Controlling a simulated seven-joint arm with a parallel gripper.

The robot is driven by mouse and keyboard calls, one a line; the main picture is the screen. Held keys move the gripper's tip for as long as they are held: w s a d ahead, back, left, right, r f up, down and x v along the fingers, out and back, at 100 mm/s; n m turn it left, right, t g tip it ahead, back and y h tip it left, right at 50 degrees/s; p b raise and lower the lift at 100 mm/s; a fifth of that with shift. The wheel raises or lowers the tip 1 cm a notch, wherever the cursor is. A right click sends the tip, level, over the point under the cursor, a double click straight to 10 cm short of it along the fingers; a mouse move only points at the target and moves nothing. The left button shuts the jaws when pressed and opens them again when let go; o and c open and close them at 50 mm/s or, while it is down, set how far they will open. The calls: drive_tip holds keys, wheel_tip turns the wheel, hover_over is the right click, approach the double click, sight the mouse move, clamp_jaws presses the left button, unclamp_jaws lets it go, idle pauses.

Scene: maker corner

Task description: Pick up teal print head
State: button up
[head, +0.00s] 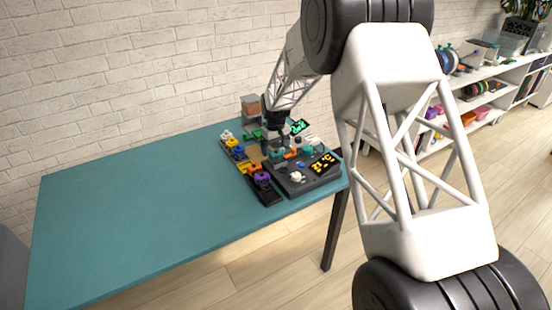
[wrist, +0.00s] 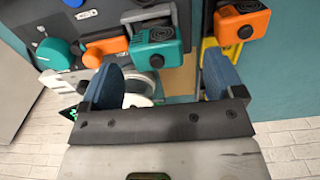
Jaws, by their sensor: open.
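The teal print head (wrist: 157,45), a small block with a dark round centre, shows in the wrist view just beyond my gripper (wrist: 160,72). My gripper is open, with its two blue finger pads apart and the teal print head between their lines, a little ahead of the tips. I see no contact between pads and head. In the head view my gripper (head: 276,146) is over the equipment at the table's right end, and the teal print head (head: 277,154) shows only as a small patch beneath it, partly hidden.
In the wrist view an orange print head (wrist: 243,20) is close on the right. An orange part (wrist: 105,48) and a teal knob (wrist: 58,54) are on the left, on a dark panel. The teal table (head: 130,210) is clear on its left side.

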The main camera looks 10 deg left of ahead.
sight(276, 151)
drive_tip(key=shift+w+d+f, duration=0.1)
drive_tip(key=shift+f, duration=1.85)
drive_tip(key=c, duration=1.1)
